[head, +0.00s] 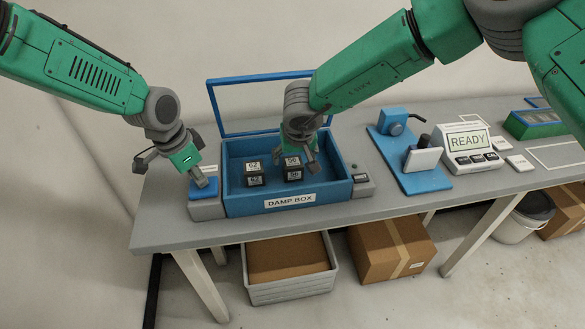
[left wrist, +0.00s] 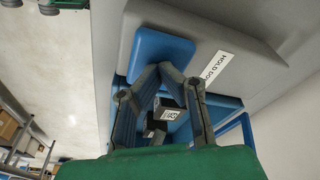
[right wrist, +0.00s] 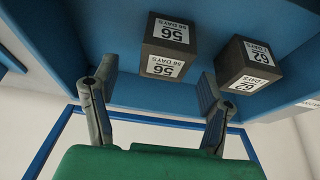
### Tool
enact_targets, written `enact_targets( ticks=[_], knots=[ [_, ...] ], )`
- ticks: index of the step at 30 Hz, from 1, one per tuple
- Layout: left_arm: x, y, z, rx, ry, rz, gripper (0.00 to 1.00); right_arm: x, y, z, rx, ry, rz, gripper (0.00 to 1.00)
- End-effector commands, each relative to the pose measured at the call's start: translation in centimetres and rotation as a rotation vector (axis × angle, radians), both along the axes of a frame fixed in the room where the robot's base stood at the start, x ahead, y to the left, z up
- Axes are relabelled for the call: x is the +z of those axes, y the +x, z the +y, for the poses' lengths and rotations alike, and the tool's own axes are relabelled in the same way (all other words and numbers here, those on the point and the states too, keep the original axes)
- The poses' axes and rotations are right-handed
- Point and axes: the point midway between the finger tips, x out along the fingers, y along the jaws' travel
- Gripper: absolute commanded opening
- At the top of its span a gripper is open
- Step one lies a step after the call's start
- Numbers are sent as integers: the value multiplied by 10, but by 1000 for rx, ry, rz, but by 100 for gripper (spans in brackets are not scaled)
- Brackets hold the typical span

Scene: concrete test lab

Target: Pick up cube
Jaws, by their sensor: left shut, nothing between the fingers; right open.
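Two dark cubes with white labels stand in the blue damp box: the 62 cube (head: 254,175) on the left and the 56 cube (head: 293,169) on the right. My right gripper (head: 296,157) is open and empty inside the box, above the 56 cube. In the right wrist view, the 56 cube (right wrist: 168,48) lies beyond the spread fingers (right wrist: 158,85), with the 62 cube (right wrist: 249,65) right of it. My left gripper (head: 205,181) is shut and empty at the blue pad (head: 203,192) left of the box. The left wrist view shows its fingertips against this pad (left wrist: 163,52).
The damp box (head: 340,192) has a raised blue-framed lid (head: 211,105) behind it. Right of it stand a blue fixture (head: 424,181) and a display reading READY (head: 466,141). A crate (head: 290,291) and a cardboard box (head: 391,250) are below the grey bench (head: 170,215).

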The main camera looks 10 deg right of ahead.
Motion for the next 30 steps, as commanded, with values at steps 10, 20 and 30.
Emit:
enact_targets(
  ticks=[10,20,30],
  knots=[
    [-1,-1,-1,-1,-1,3,0,-43,14,4,0,0,0,67],
    [-1,-1,-1,-1,0,2,0,-50,17,3,0,0,-1,67],
    [-1,-1,-1,-1,-1,3,0,-49,18,3,-1,0,-2,3]
  ],
)
